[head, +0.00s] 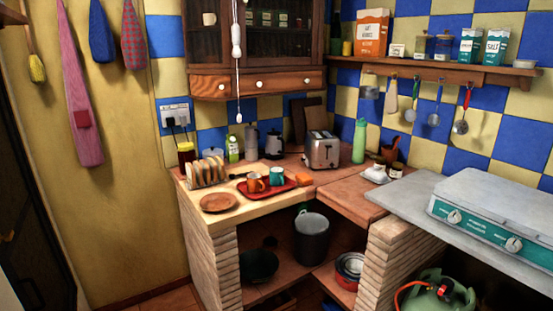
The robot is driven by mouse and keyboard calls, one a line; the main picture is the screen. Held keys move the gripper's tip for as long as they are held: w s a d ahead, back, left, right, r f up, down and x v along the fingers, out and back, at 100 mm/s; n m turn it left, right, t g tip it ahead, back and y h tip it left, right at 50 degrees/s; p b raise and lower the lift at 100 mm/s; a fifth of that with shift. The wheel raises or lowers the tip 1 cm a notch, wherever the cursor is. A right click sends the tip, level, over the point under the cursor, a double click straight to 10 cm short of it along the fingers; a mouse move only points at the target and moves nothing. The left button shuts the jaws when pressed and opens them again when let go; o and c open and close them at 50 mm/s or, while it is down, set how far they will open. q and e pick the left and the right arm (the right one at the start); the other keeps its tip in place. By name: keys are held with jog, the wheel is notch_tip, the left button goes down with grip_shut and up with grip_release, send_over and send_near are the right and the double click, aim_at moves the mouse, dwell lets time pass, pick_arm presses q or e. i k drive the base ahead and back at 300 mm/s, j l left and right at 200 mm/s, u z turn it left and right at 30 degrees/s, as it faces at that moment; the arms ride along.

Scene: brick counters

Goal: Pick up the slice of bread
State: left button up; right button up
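Several slices of bread (208,171) stand upright in what looks like a rack on the left part of the wooden counter. They are small in the view, and I cannot tell one particular slice apart. A round brown wooden plate (219,203) lies in front of them near the counter's front edge, and it looks empty. A silver toaster (322,151) stands farther back to the right; I cannot see whether its slots hold anything. Neither of my grippers is in view.
Bottles and a kettle (273,146) stand behind. A stove (495,220) is at right, a gas cylinder (437,296) below. Floor at lower left looks clear.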

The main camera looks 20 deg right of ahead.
aim_at(190, 172)
jog(key=i+j+u, duration=0.15)
jog(key=i+u, duration=0.2)
jog(key=i, duration=0.9)
